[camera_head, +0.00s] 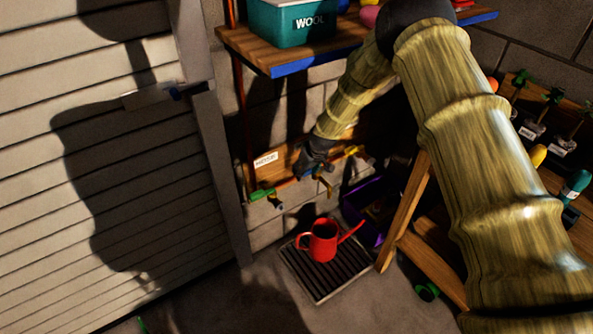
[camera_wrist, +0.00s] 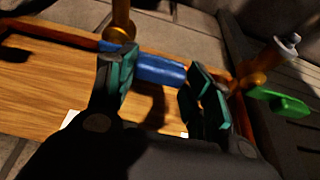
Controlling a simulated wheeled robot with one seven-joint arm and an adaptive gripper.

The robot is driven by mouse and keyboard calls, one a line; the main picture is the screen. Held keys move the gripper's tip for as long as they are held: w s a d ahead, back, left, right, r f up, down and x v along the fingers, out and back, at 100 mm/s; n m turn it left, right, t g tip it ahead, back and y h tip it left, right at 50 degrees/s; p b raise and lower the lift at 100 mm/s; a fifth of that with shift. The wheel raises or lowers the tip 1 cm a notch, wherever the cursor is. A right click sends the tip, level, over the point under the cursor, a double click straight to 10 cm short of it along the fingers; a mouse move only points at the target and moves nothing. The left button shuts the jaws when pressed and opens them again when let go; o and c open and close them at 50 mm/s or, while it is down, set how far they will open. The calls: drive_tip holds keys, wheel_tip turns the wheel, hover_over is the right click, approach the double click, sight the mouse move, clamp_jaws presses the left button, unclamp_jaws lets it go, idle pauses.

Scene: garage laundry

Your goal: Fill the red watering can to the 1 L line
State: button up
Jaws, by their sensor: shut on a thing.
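The red watering can (camera_head: 322,242) stands upright on a dark slatted drain grate (camera_head: 326,284) on the floor, its spout pointing right. Its water level and any line cannot be made out. Above it, brass taps are fixed along a wooden board (camera_wrist: 45,88) on the wall. My gripper (camera_head: 314,160) is at the middle tap, above the can. In the wrist view its teal-padded fingers (camera_wrist: 160,84) are shut on the blue tap handle (camera_wrist: 160,69). A green tap handle (camera_head: 262,194) is to the left; it also shows in the wrist view (camera_wrist: 279,103). No water stream is visible.
A shelf (camera_head: 262,52) with a teal WOOL box (camera_head: 292,22) overhangs the taps. A purple crate (camera_head: 357,212) and a slanted wooden leg (camera_head: 405,215) stand right of the can. Potted plants (camera_head: 536,120) are farther right. Floor in front of the grate is clear.

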drive_tip(key=o, duration=1.4)
drive_tip(key=shift+o, duration=0.2)
drive_tip(key=v, duration=1.2)
drive_tip(key=shift+d, duration=0.1)
